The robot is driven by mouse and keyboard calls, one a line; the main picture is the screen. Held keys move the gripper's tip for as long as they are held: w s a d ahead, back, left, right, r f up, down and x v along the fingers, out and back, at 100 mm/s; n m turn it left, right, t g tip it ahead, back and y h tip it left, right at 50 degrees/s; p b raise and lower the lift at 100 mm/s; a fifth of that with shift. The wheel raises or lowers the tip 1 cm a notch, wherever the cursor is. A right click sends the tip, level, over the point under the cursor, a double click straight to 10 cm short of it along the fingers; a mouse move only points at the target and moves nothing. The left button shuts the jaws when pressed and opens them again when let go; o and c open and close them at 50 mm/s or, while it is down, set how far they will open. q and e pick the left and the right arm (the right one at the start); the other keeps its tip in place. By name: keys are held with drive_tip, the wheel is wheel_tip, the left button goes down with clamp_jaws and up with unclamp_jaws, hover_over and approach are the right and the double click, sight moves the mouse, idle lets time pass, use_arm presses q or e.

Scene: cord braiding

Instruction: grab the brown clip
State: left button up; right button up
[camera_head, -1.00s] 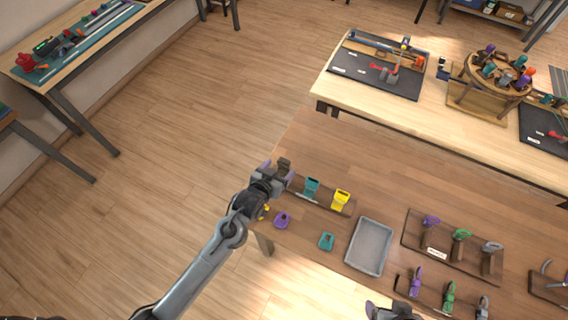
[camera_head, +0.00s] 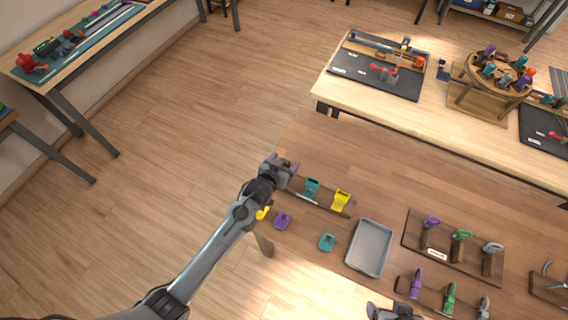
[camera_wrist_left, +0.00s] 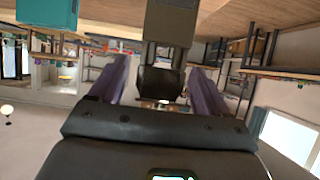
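The brown clip (camera_wrist_left: 171,24) shows at the top middle of the left wrist view, its dark lower end reaching between my purple fingers. My left gripper (camera_wrist_left: 160,82) is open, with one finger on each side of the clip and a narrow gap visible. In the head view my left gripper (camera_head: 281,165) is at the left end of the clip rack (camera_head: 322,203) and hides most of the brown clip. My right gripper (camera_head: 392,311) is cut off at the bottom edge; its fingers cannot be made out.
A teal clip (camera_head: 311,188) and a yellow clip (camera_head: 341,200) stand to the right on the rack. Tool holders (camera_head: 455,250) stand further right.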

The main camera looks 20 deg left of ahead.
use_arm(q)
drive_tip(key=c, duration=1)
drive_tip(key=shift+r, duration=0.1)
